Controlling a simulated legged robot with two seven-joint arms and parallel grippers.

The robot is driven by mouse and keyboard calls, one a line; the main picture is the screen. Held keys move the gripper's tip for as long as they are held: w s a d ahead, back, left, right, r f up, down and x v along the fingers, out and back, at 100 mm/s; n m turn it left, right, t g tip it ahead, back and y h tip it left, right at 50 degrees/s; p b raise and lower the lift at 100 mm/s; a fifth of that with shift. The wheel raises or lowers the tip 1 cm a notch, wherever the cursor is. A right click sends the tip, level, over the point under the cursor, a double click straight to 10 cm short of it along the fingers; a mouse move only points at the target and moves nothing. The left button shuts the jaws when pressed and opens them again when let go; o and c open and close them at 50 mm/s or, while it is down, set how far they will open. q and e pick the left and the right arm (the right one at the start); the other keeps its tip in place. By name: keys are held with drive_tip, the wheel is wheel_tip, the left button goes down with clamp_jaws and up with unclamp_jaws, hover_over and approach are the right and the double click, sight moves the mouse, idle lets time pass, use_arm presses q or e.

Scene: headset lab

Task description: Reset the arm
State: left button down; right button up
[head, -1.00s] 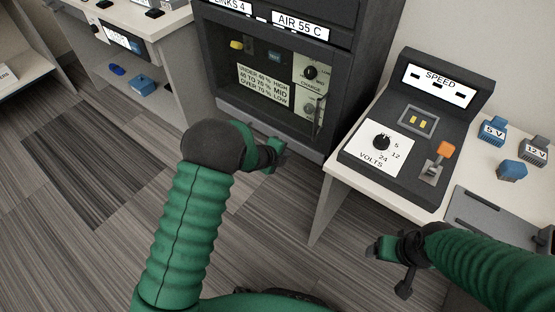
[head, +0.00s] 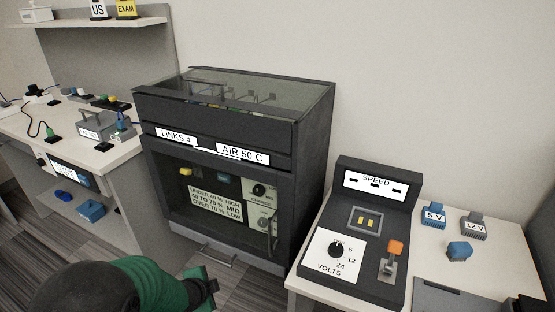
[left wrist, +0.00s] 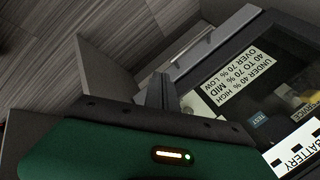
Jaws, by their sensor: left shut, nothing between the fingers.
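My left arm, green with a dark elbow, comes in low in the head view. Its gripper (head: 205,284) is partly visible at the bottom edge, in front of the dark cabinet (head: 222,141). In the left wrist view the grey fingers (left wrist: 160,91) are together and empty, with the cabinet's instruction label beyond them. My right gripper is out of view.
The cabinet's display (head: 243,154) reads AIR 50 C. A SPEED console (head: 365,234) with a VOLTS dial stands on the right table, beside blue 5 V (head: 433,216) and grey 12 V (head: 474,226) blocks. A cluttered bench (head: 118,157) stands left.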

use_arm(q)
drive_tip(key=s+r+n+g, duration=0.3)
drive_tip(key=s+n+g, duration=0.2)
drive_tip(key=s+n, duration=1.1)
drive_tip(key=s+r+m+p, duration=0.2)
drive_tip(key=s+r+p, duration=0.1)
drive_tip(key=r+p, duration=2.6)
drive_tip(key=shift+s+d+r+y, duration=0.2)
drive_tip(key=shift+d+r+y, duration=0.05)
drive_tip(key=shift+y, duration=0.05)
